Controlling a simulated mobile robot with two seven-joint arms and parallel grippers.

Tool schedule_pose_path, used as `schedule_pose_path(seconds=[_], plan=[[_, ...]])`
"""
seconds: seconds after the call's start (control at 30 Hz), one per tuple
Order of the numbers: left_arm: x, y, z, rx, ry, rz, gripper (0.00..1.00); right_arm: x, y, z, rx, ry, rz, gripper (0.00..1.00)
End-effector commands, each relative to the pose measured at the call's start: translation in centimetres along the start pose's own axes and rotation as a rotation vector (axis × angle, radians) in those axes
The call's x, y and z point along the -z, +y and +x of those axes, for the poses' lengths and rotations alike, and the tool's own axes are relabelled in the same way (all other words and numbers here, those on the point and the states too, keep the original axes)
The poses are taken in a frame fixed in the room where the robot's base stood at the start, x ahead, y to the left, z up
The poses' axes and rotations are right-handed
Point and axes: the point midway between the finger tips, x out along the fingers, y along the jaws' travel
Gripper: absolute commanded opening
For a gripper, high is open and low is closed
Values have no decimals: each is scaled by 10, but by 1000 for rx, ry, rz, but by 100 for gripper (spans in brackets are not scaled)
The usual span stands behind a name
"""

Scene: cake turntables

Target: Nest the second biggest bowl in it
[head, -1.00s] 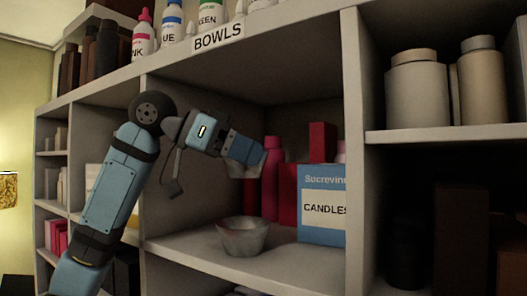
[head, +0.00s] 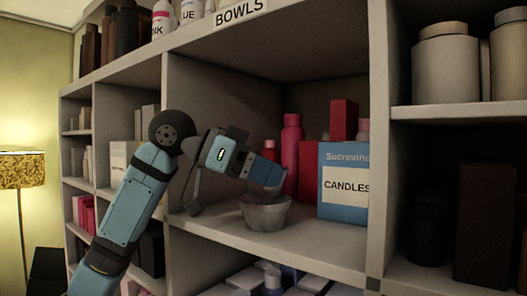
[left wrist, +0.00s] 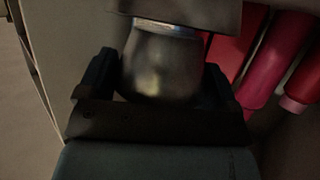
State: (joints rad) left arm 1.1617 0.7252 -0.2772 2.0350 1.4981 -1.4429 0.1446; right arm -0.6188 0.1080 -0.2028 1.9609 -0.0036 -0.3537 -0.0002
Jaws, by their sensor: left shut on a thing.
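The larger grey bowl (head: 267,217) stands upright on the shelf under the BOWLS label. My left gripper (head: 268,174) is just above it, pointing right and downward, shut on a smaller grey bowl (head: 262,191). The smaller bowl is at the larger bowl's mouth and partly hidden by the gripper; I cannot tell whether they touch. In the left wrist view the smaller bowl (left wrist: 162,68) sits between the two dark fingers of my left gripper (left wrist: 160,80). My right gripper is not in view.
A blue CANDLES box (head: 344,180) stands right of the bowls. A pink bottle (head: 291,150) and a red box (head: 343,120) stand behind. The shelf's upright divider (head: 378,150) is further right. Bare shelf (head: 320,240) lies in front of the box.

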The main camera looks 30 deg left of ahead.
Motion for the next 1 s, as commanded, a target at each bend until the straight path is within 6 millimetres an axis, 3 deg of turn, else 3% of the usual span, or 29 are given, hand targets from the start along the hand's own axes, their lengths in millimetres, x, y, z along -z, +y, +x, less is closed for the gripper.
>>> schedule_pose_path(seconds=[0.2,0.57,0.6,0.63,1.0], plan=[[-12,0,5,0,0,-2,61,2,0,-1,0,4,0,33],[-14,0,6,1,1,0,61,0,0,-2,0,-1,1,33],[-14,0,6,0,1,0,94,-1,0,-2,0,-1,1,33],[-14,0,6,0,1,0,100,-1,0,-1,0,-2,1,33],[-14,0,6,0,1,0,100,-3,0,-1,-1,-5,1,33]])
